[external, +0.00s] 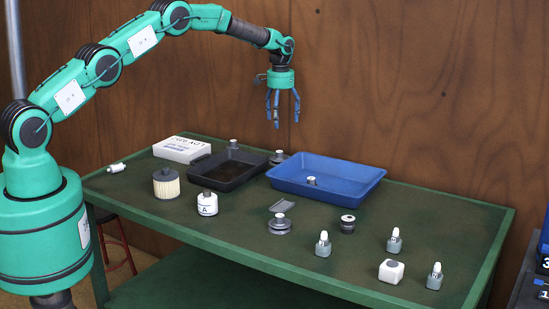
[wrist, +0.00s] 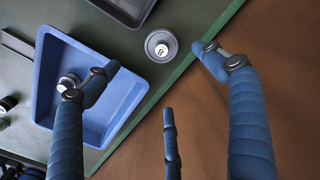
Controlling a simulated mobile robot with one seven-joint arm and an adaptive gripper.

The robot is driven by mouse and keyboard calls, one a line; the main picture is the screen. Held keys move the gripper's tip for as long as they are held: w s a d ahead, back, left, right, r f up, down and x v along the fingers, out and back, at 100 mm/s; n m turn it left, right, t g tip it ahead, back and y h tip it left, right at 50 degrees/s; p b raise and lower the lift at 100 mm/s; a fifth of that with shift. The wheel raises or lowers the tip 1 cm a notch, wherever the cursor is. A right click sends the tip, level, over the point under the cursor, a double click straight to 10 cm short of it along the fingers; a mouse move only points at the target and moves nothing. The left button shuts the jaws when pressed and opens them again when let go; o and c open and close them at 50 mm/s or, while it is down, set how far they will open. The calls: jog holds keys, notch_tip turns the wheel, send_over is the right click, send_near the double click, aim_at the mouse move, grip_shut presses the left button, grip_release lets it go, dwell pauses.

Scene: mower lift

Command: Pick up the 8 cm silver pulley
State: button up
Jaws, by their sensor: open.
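A silver-grey pulley (external: 278,158) stands near the table's back edge, between the black tray and the blue tray. In the wrist view this pulley (wrist: 151,50) shows a white top label that seems to read 8. Another grey pulley (external: 280,226) stands near the front of the table; its size cannot be read. My gripper (external: 282,120) is open and empty, in the air above the back edge. In the wrist view its blue fingers (wrist: 157,77) are spread, with the labelled pulley beyond them, not touched.
The blue tray (external: 340,193) holds a small silver-topped part (external: 311,181). The black tray (external: 222,181) has another silver-topped part (external: 233,144) behind it. A white box (external: 182,149), a filter (external: 166,184) and several bottles stand around. A wooden wall rises behind.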

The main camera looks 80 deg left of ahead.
aim_at(279, 151)
jog(key=shift+a+f, duration=0.1)
jog(key=shift+f, duration=0.1)
jog(key=shift+f, duration=0.15)
jog(key=shift+f+b, duration=0.3)
jog(key=shift+f, duration=3.9)
jog(key=shift+s+a+f, duration=0.1)
jog(key=shift+f, duration=2.45)
jog(key=shift+c, duration=0.3)
jog(key=c, duration=1.4)
jog(key=shift+c, duration=0.2)
